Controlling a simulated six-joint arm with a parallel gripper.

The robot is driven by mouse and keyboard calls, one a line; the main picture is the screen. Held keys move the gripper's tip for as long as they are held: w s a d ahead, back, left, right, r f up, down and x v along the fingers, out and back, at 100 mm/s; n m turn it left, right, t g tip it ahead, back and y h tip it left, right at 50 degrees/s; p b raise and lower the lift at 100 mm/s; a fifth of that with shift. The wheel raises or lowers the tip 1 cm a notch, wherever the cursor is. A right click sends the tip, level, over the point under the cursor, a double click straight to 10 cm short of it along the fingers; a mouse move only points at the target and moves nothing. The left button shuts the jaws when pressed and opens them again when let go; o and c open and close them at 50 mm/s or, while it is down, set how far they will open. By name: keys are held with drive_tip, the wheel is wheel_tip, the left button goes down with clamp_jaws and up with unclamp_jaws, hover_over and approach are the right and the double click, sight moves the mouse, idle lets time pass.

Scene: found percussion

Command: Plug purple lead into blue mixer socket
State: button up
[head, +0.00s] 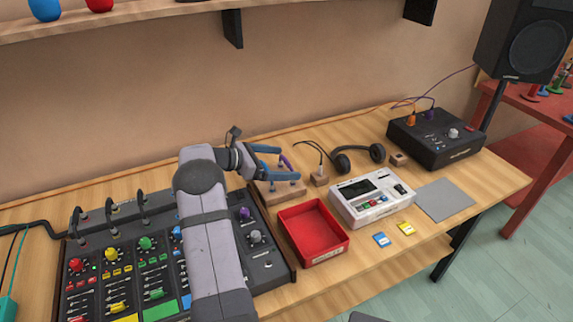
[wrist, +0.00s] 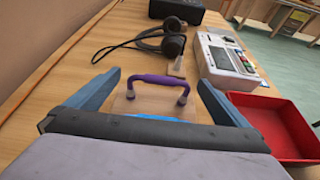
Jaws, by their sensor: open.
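The purple lead (wrist: 156,79) is a short arched cable with a plug at each end, standing on a small wooden block (wrist: 133,107). In the head view the purple lead (head: 287,161) shows between my fingers. My gripper (wrist: 158,80) is open, with one blue finger on each side of the lead and a gap to both. In the head view my gripper (head: 289,163) is just above the block. The mixer (head: 252,222) lies at the left, with coloured knobs. Its blue knob (head: 176,232) shows at the edge of my arm, which hides the blue socket.
Black leads (head: 143,207) arch up from the mixer's back. A red tray (head: 317,232), a white drum machine (head: 371,200) and headphones (head: 357,158) lie right of the block. A black box (head: 435,140) with orange and purple plugs stands farther right.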

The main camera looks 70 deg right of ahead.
drive_tip(key=shift+x, duration=1.05)
drive_tip(key=c, duration=1)
